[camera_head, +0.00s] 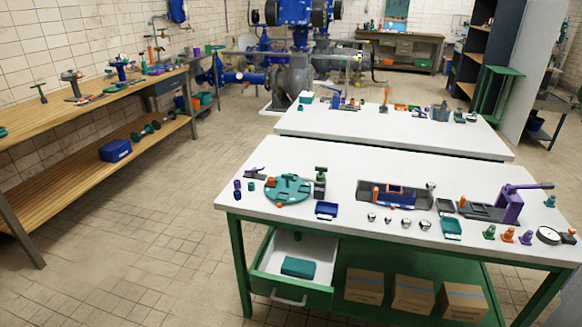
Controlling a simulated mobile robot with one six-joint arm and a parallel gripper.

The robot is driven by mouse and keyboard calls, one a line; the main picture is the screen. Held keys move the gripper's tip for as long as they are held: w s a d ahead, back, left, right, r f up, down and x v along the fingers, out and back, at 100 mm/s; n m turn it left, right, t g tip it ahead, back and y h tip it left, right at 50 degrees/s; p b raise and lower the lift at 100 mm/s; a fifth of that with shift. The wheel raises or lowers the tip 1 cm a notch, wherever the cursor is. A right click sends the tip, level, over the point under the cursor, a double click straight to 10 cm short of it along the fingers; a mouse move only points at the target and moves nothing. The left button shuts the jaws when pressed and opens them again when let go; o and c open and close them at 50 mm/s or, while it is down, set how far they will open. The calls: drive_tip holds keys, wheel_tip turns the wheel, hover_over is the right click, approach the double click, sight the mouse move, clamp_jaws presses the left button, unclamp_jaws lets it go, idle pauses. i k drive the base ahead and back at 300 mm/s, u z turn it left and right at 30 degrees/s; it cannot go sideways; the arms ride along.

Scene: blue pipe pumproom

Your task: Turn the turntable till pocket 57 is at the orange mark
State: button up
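The turntable (288,189) is a round teal disc lying near the left end of the nearest white table. Small raised parts sit on it, and a small orange piece (279,205) shows at its front edge. I cannot tell whether that piece is the orange mark. The pocket numbers are too small to read, so I cannot pick out pocket 57. A dark upright device with a green top (320,182) stands close against the disc's right side. My gripper is not in view.
The white table (310,232) also holds blue trays, a dark fixture (394,195), small knobs and a purple lever press (510,205). An open drawer (290,270) juts out below its front left. A second white table stands behind. The tiled floor at left is clear.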

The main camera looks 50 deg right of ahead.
sight(289, 188)
drive_tip(key=u, duration=0.3)
drive_tip(key=i, duration=1)
drive_tip(key=z, duration=0.25)
